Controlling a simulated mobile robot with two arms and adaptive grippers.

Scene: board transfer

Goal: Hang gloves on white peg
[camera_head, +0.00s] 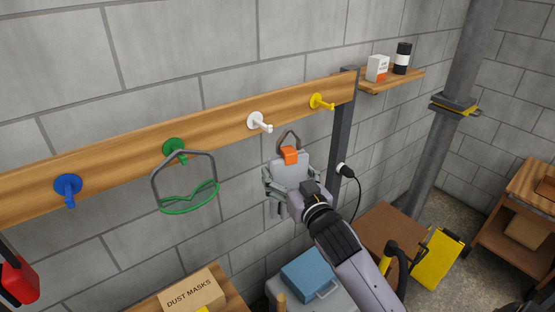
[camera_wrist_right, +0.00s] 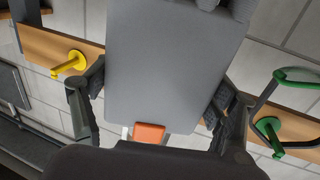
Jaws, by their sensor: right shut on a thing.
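The white peg (camera_head: 260,122) sticks out of the wooden rail between the green and yellow pegs. A small white bit beside the clip is probably the peg. My left gripper is out of view.
Green-framed goggles (camera_head: 188,198) hang on the green peg (camera_head: 174,147). The blue peg (camera_head: 68,186) and yellow peg (camera_head: 320,101) are empty. A dark post (camera_head: 342,130) stands at the rail's right end. A dust masks box (camera_head: 190,291) and blue box (camera_head: 309,274) are below.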

